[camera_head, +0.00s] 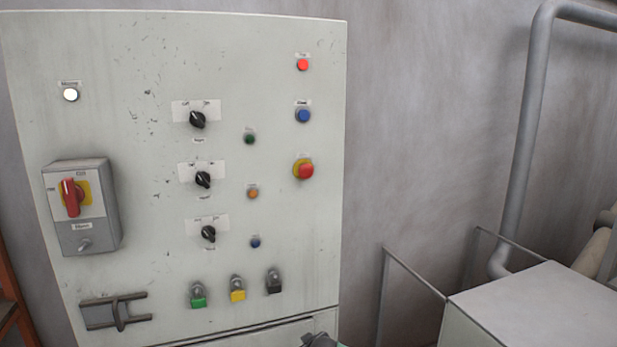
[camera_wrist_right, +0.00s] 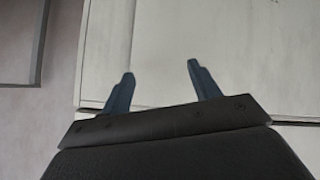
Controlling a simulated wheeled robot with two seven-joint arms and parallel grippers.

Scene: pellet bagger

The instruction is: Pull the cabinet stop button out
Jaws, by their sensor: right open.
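A dark part at the bottom edge of the head view may be my arm. My left gripper is not in view.
Above the stop button are a blue button (camera_head: 303,115) and a red lamp (camera_head: 302,64). Black rotary knobs (camera_head: 203,180) and a red main switch (camera_head: 71,197) are further left. A grey box (camera_head: 540,310) and a pipe (camera_head: 527,130) stand at the right.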

